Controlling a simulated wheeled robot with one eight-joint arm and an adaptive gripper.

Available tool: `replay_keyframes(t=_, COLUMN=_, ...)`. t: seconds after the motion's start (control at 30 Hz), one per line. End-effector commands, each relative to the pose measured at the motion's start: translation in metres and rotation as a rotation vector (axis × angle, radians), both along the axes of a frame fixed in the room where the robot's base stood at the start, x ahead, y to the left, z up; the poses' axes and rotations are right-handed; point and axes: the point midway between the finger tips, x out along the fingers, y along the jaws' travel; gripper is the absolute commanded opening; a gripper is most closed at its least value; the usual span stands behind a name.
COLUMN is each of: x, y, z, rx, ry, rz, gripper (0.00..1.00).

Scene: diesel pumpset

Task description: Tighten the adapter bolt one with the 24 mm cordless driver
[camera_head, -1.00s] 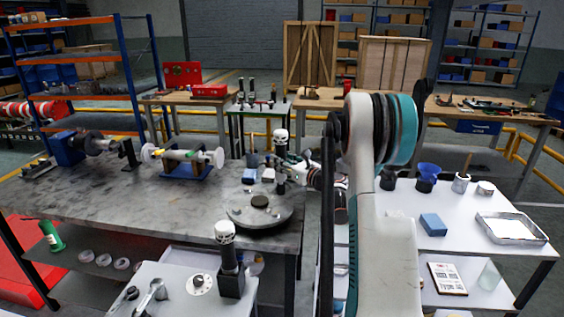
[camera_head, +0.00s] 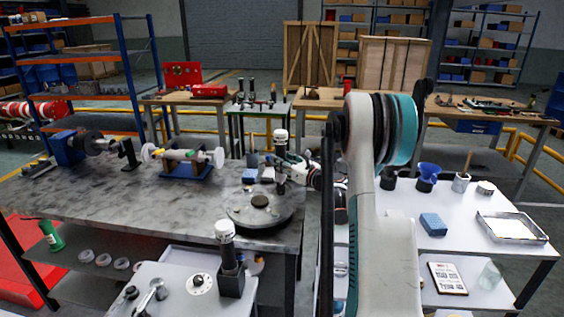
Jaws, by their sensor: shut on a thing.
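My gripper (camera_head: 283,165) is shut on a cordless driver (camera_head: 281,136) with a white top and a dark body. The driver is upright, over the right back edge of a round grey metal disc (camera_head: 245,217) on the grey workbench. The disc has a dark round boss in its middle. The driver's lower tip is at or just above the disc's rim. I cannot tell whether it touches a bolt. The adapter bolts are too small to make out. The size of the held driver cannot be read.
A similar white-topped driver (camera_head: 226,235) stands in a black holder on the near cart. A blue block (camera_head: 249,175) sits behind the disc. A shaft assembly (camera_head: 184,160) on a blue stand is farther left. The right white table holds a tray (camera_head: 511,228) and a blue box (camera_head: 433,224).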

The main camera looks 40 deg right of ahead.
Motion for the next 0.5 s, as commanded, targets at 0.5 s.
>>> replay_keyframes(t=0.5, x=0.000, y=0.000, z=0.015, rx=0.000, ry=0.000, rz=0.000, gripper=0.00)
